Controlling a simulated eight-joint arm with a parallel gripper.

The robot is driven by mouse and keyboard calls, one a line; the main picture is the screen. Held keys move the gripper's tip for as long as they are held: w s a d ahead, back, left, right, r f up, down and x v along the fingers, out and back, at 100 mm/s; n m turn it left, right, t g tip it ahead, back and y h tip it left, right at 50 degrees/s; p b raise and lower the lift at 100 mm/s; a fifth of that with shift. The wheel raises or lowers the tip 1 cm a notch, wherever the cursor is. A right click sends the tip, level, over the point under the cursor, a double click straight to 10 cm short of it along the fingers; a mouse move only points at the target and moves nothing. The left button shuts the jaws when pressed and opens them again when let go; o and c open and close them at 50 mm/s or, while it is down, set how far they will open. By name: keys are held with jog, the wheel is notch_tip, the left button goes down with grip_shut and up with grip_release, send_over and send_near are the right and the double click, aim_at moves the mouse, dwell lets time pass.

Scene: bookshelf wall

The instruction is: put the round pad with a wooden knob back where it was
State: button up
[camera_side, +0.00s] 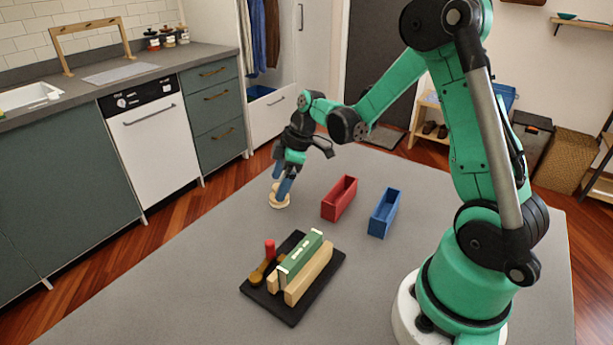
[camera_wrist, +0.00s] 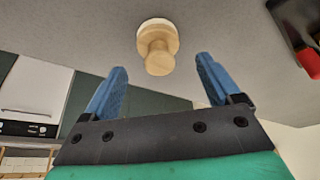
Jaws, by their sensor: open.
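The round pad with a wooden knob (camera_side: 279,201) is pale and lies on the grey table, left of the red bin. In the wrist view the pad (camera_wrist: 157,38) shows its knob (camera_wrist: 158,62) pointing towards my gripper. My gripper (camera_side: 284,186) is low over the pad, its blue fingers angled down. In the wrist view the fingers of my gripper (camera_wrist: 161,65) are open, with the knob showing between and just beyond the tips, clear space on both sides. I cannot tell how far the tips are from the knob in depth.
A red bin (camera_side: 330,208) and a blue bin (camera_side: 375,226) stand right of the pad. Nearer the camera, a black board (camera_side: 293,316) holds a green block (camera_side: 301,258), wooden blocks and a red-handled item (camera_side: 270,249). The table left of the pad is clear.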

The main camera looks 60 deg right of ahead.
jog(key=v, duration=0.9)
jog(key=s+a+r+m+t+h, duration=0.2)
jog(key=s+a+m+t+h, duration=0.1)
jog(key=s+a+m, duration=0.4)
jog(key=a+m+t, duration=0.1)
jog(key=a+m, duration=0.1)
jog(key=a, duration=0.2)
jog(key=shift+s+a+r, duration=0.1)
jog(key=shift+s+r, duration=0.05)
dwell(0.4)
